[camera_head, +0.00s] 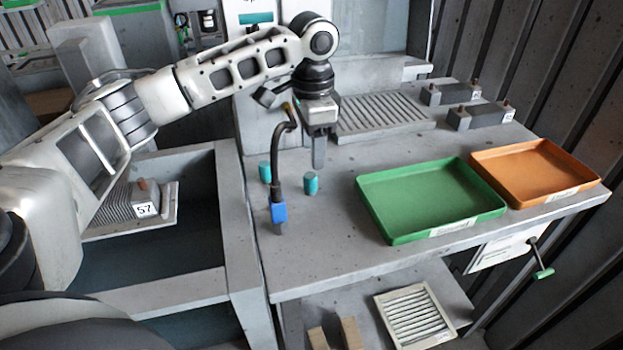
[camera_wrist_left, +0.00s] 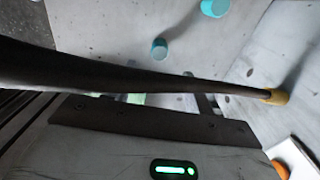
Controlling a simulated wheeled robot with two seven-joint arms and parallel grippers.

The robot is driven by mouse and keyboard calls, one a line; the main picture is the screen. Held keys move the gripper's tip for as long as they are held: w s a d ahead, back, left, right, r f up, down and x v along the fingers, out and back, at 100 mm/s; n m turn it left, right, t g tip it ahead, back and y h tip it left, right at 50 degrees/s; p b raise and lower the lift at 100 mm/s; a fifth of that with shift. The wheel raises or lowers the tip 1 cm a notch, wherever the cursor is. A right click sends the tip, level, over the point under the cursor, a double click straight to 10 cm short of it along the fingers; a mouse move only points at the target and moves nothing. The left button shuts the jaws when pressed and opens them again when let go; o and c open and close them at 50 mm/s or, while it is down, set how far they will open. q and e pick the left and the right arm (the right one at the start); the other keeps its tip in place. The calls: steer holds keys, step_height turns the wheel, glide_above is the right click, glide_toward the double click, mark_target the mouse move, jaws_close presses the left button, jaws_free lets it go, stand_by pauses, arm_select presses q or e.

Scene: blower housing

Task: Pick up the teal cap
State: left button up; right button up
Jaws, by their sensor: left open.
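Two small teal caps stand upright on the grey workbench (camera_head: 330,255). One teal cap (camera_head: 310,183) is just below my left gripper in the head view, and the other teal cap (camera_head: 265,172) is farther left near the bench edge. My left gripper (camera_head: 319,160) is open and points down above the bench, apart from both caps. In the left wrist view a teal cap (camera_wrist_left: 159,49) shows near the middle top, and another teal cap (camera_wrist_left: 214,8) is at the top edge. My right gripper is not in view.
A black gooseneck (camera_head: 277,165) with a blue base rises beside the caps and crosses the left wrist view (camera_wrist_left: 110,76). A green tray (camera_head: 400,238) and an orange tray (camera_head: 482,152) lie to the right. A ribbed grey plate (camera_head: 380,115) is behind. The front of the bench is clear.

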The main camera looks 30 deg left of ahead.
mark_target(310, 176)
arm_select(q)
steer(key=f, duration=0.7)
steer(key=shift+s+a+f, duration=0.1)
steer(key=shift+s+f, duration=0.15)
steer(key=shift+s, duration=0.05)
steer(key=c, duration=1.1)
